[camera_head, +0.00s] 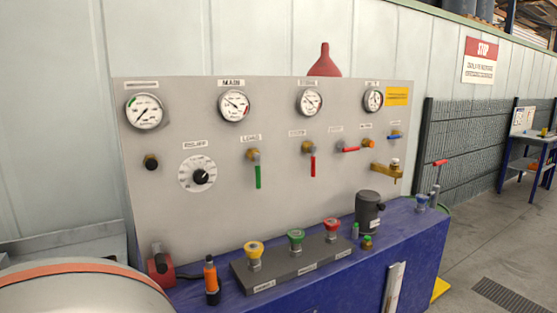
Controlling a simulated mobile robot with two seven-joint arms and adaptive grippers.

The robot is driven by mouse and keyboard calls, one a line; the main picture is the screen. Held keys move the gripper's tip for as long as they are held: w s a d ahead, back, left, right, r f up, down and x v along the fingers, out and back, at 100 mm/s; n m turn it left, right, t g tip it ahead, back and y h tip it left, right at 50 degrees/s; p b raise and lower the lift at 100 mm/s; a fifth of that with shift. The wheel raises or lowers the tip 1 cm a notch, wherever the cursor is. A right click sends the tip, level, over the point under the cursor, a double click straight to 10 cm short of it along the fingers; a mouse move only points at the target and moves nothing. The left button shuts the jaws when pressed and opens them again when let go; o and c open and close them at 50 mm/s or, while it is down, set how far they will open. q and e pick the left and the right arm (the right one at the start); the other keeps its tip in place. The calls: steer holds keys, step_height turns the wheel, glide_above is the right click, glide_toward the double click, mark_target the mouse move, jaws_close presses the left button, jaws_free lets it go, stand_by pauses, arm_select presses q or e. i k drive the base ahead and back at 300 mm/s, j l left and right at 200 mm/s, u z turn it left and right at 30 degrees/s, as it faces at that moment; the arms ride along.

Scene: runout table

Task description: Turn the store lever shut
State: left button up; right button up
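Several valve levers are on the grey panel (220,120). A green lever (258,176) hangs straight down. A red lever (313,165) to its right also hangs straight down from a brass valve. Another red lever (351,149) lies level, and a small blue lever (395,136) at the far right lies nearly level. The small label above the hanging red lever may read "store", but it is too blurred to be sure. Neither of my grippers is in view.
Round gauges (235,105) line the panel's top. A rounded grey shape fills the lower left. Open floor lies right.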

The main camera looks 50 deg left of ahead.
mark_target(312, 149)
steer(key=u, duration=1.35)
steer(key=i+l+z, duration=0.15)
steer(key=z, duration=0.15)
